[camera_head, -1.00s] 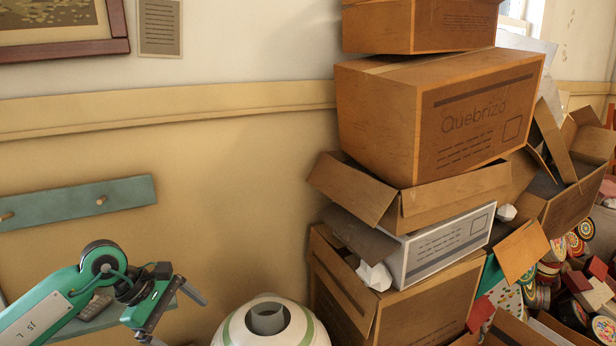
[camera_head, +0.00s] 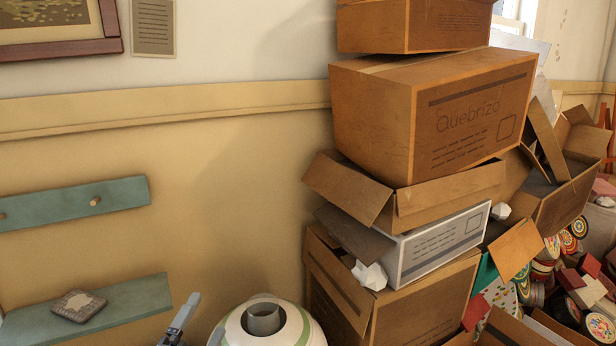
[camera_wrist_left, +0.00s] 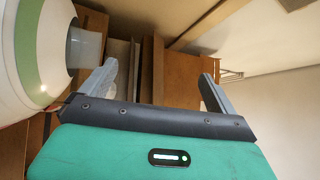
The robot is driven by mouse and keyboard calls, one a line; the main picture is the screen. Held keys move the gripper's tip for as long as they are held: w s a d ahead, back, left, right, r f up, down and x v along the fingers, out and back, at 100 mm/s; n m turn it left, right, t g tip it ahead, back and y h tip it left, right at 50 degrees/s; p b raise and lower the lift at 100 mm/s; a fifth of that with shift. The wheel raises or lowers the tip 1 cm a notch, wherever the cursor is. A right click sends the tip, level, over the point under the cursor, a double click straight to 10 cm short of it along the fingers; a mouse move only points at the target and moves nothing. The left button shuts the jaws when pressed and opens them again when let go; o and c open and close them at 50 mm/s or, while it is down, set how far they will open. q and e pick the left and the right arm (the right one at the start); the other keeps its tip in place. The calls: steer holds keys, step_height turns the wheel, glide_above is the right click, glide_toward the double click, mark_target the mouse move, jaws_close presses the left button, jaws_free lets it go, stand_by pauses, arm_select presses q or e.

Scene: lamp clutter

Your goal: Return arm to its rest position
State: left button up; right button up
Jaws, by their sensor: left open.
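My left gripper (camera_wrist_left: 158,76) is open in the left wrist view. Its two grey fingers stand apart with nothing between them. In the head view only a bit of the left gripper (camera_head: 180,322) shows, at the bottom edge right of the lower teal shelf. The rest of the left arm is out of the head view. My right gripper is in neither view.
A lower teal shelf (camera_head: 135,298) on the left wall holds a small square tile-like thing (camera_head: 79,306). Above it hangs a teal peg rail (camera_head: 75,202). A tall stack of cardboard boxes (camera_head: 370,120) leans at centre right, with clutter beyond. The wall between is bare.

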arm_select(q)
steer(key=s+a+f+n+g+y, duration=0.35)
steer(key=f+n, duration=0.25)
steer(key=f, duration=0.2)
steer(key=s+a+f+n+g+y, duration=0.2)
steer(key=s+f+n+g+y, duration=0.15)
steer(key=s+f+n, duration=0.35)
steer(key=s+d+f+n+g+h, duration=0.1)
steer(key=s+f+n+g, duration=0.1)
steer(key=s+f+g, duration=0.45)
steer(key=s+d+f+n+g+h, duration=0.1)
steer(key=s+f+n+g, duration=0.2)
steer(key=s, duration=0.6)
step_height(320, 180, down, 32)
steer(key=s+m+g, duration=0.1)
steer(key=g, duration=0.1)
steer(key=s+a+f, duration=0.2)
steer(key=s+f, duration=0.7)
steer(key=f, duration=0.1)
steer(key=s+a+f, duration=0.1)
steer(key=s+f, duration=0.8)
steer(key=s, duration=0.1)
steer(key=shift+s+a+f+g, duration=0.2)
steer(key=shift+a+f+g, duration=0.15)
steer(key=shift+f+g, duration=0.1)
